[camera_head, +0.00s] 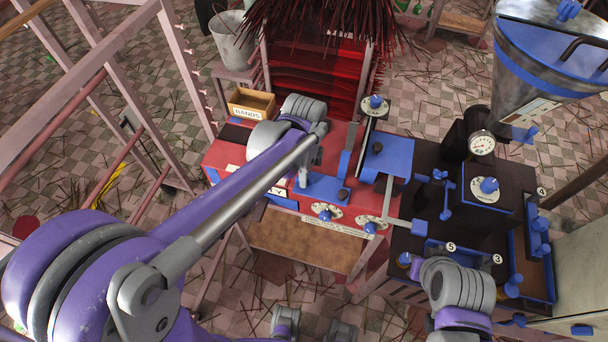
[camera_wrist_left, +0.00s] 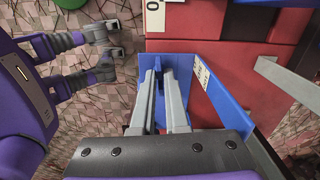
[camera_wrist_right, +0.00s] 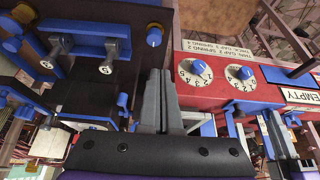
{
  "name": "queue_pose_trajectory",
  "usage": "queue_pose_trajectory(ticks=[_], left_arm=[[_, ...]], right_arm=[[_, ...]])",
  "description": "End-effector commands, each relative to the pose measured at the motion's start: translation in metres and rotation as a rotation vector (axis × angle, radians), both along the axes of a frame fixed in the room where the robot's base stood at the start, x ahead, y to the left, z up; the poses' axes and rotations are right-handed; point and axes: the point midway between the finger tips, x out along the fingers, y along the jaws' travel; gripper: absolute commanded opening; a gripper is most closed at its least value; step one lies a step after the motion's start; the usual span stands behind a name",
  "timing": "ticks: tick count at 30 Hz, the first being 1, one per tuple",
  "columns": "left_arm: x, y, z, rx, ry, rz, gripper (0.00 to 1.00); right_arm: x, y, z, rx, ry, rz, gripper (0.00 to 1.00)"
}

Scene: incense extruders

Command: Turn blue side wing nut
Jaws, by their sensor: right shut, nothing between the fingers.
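Several blue nuts and knobs show, and I cannot tell for sure which is the side wing nut. My left gripper (camera_head: 304,178) is at the blue bracket (camera_head: 325,187) on the front of the red machine (camera_head: 232,150). In the left wrist view its two fingers (camera_wrist_left: 164,88) are slightly apart, with a small dark-blue part (camera_wrist_left: 158,104) between them. Whether they touch it is unclear. My right gripper (camera_wrist_right: 160,88) is shut and empty, in front of the dark machine with blue fittings. The head view does not show its fingertips clearly.
Two blue-knobbed dials (camera_head: 325,213) sit on the red machine's front edge. The dark machine (camera_head: 428,215) stands to its right with a gauge (camera_head: 481,144). A wooden box (camera_head: 250,103) stands at the back left. Thin sticks litter the checked floor.

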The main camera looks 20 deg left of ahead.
Motion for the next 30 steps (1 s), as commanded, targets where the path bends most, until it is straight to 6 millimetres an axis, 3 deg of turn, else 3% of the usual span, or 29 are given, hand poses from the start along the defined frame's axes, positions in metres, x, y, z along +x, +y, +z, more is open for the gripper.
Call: queue_pose_trajectory(ticks=[11, 21, 30], left_arm=[[0.0, -0.0001, 0.0001, 0.0, 0.0, 0.004, 0.0], [-0.0001, 0.0, -0.0002, 0.0, 0.0, 0.249, 0.0], [0.0, -0.0001, 0.0002, 0.0, 0.0, 0.281, 0.0]], right_arm=[[0.0, 0.0, -0.0001, 0.0, 0.0, 0.0, 0.0], [-0.0011, 0.0, -0.0042, 0.0, 0.002, 0.0, 0.0], [-0.0011, 0.0, -0.0041, 0.0, 0.002, 0.0, 0.0]])
